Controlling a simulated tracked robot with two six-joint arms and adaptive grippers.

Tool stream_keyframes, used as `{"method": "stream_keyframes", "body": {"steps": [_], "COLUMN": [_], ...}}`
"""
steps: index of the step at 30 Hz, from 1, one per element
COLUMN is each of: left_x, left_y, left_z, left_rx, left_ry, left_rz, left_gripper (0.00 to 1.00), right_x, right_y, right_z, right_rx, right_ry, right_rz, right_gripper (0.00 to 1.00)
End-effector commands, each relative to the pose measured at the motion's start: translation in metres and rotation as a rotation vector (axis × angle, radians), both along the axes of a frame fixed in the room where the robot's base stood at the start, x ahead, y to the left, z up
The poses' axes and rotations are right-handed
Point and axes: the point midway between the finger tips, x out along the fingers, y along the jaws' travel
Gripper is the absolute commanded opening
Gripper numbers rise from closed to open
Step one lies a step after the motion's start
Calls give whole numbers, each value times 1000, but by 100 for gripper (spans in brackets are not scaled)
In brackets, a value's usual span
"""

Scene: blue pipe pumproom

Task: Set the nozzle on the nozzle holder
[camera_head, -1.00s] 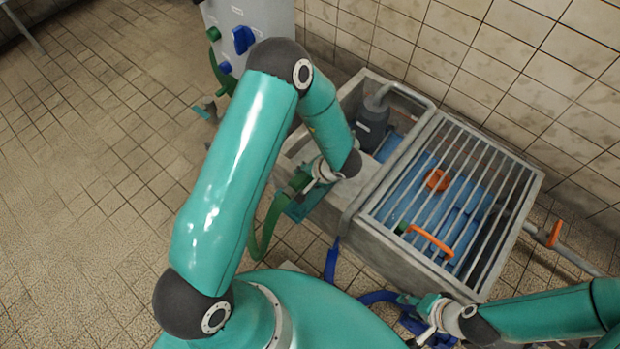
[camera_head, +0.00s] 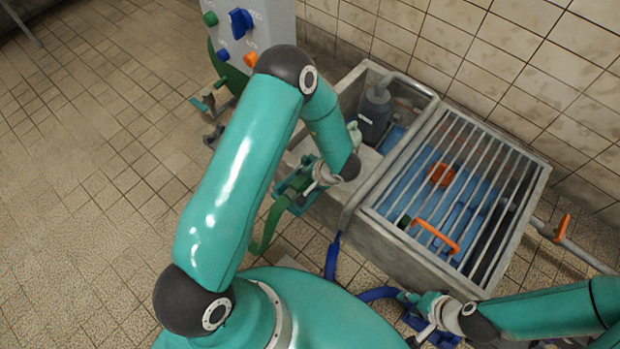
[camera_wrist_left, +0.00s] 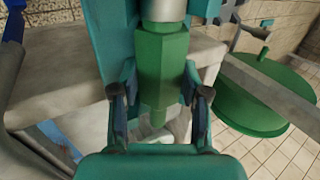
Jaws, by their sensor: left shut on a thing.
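My left gripper (camera_head: 296,188) is at the near left edge of the concrete basin, partly hidden by my arm. In the left wrist view its two fingers (camera_wrist_left: 159,108) are shut on the green nozzle (camera_wrist_left: 160,65), which has a hexagonal body, a pale metal collar and a narrow tip. A green hose (camera_head: 268,225) hangs below this gripper in the head view. My right gripper (camera_head: 428,318) is at the lower right beside blue parts; its fingertips are unclear. I cannot make out the nozzle holder for certain.
The basin (camera_head: 372,228) has a barred grate (camera_head: 470,190) with an orange handle, and a grey pump (camera_head: 375,112) in its open part. A grey cabinet (camera_head: 262,25) with coloured knobs stands behind. A green disc (camera_wrist_left: 255,100) is right in the wrist view. Floor at left is clear.

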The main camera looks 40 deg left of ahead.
Motion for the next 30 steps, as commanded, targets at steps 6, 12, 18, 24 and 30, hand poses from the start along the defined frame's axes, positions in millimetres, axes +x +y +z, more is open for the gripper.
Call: {"method": "stream_keyframes", "body": {"steps": [6, 12, 18, 24, 30], "left_x": [0, 0, 0, 1, -1], "left_y": [0, 0, -1, -11, -31], "left_z": [0, 0, 1, 18, 52], "left_rx": [1, 0, 0, 1, 1], "left_ry": [-1, 0, 0, -4, -5], "left_rz": [-1, -1, -1, -2, -4], "left_gripper": [67, 74, 74, 74, 74], "right_x": [0, 0, 0, 0, 0], "right_y": [0, 0, 0, 0, 0], "right_z": [0, 0, 1, 1, 1], "right_rx": [0, 0, 0, 0, 0], "right_ry": [0, 0, 0, 0, 0], "right_rz": [0, 0, 0, 0, 0], "right_gripper": [40, 40, 40, 40, 40]}}
